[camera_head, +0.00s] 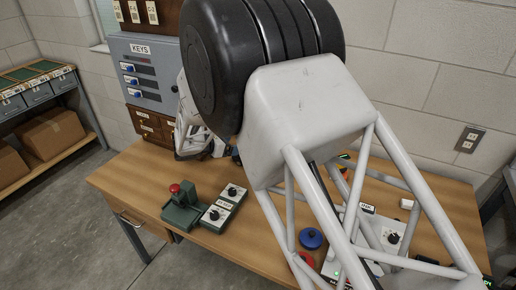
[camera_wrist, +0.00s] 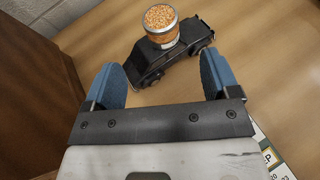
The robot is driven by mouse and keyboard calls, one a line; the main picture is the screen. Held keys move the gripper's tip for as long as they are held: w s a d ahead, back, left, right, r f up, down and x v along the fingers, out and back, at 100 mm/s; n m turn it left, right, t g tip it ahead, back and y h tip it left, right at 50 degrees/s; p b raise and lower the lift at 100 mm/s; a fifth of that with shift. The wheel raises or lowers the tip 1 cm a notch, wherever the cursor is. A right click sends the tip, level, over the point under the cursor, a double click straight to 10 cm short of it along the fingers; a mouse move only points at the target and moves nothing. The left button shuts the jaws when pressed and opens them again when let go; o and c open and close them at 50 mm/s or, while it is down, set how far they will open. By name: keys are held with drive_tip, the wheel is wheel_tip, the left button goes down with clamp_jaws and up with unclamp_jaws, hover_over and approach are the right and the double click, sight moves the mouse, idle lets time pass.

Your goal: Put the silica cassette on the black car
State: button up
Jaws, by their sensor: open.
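The black car (camera_wrist: 150,65) stands on the wooden desk, in the upper middle of the wrist view. The silica cassette (camera_wrist: 161,20), a round clear-sided tin with orange beads, appears upright on top of the car. Its lower rim overlaps the car's roof. My gripper (camera_wrist: 161,72) is open, its two blue fingers spread wide with nothing between the tips. The car and cassette lie just beyond the fingertips, apart from them as far as I can tell. In the head view my arm hides the cassette and most of that spot.
A brown wooden cabinet (camera_wrist: 35,75) stands close to the left finger. In the head view a grey key cabinet (camera_head: 150,75) stands at the back of the desk (camera_head: 130,178). A green device with a red knob (camera_head: 180,207) and a blue button (camera_head: 311,238) are nearer.

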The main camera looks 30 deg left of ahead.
idle(0.3)
drive_tip(key=w+d+r+m+g, duration=0.1)
drive_tip(key=d+r+m, duration=0.15)
drive_tip(key=d, duration=0.45)
drive_tip(key=w+d+r+m+g+h, duration=0.1)
drive_tip(key=d+r+m+g, duration=0.1)
drive_tip(key=d+r, duration=0.3)
drive_tip(key=w+d+r+m+g, duration=0.1)
drive_tip(key=d+r+m, duration=0.15)
drive_tip(key=d, duration=0.55)
drive_tip(key=s+d+r+m+g, duration=0.2)
drive_tip(key=s+d+r+m, duration=0.15)
drive_tip(key=d, duration=0.65)
drive_tip(key=s+d+r+m+g, duration=0.2)
drive_tip(key=d+r+m, duration=0.25)
drive_tip(key=d, duration=0.55)
drive_tip(key=s+d+r+m+g+y, duration=0.3)
drive_tip(key=s+d+m, duration=0.4)
drive_tip(key=s+d, duration=0.8)
drive_tip(key=s+d+m+t+y, duration=0.1)
drive_tip(key=s+d+m+y, duration=0.1)
drive_tip(key=s+d+m, duration=0.2)
drive_tip(key=s+d+m+y, duration=0.2)
drive_tip(key=s+d+m, duration=0.2)
drive_tip(key=s, duration=0.7)
drive_tip(key=shift+d+r+m+t, duration=0.2)
drive_tip(key=shift+d+m+t, duration=0.15)
drive_tip(key=shift+d, duration=0.4)
drive_tip(key=shift+s, duration=0.1)
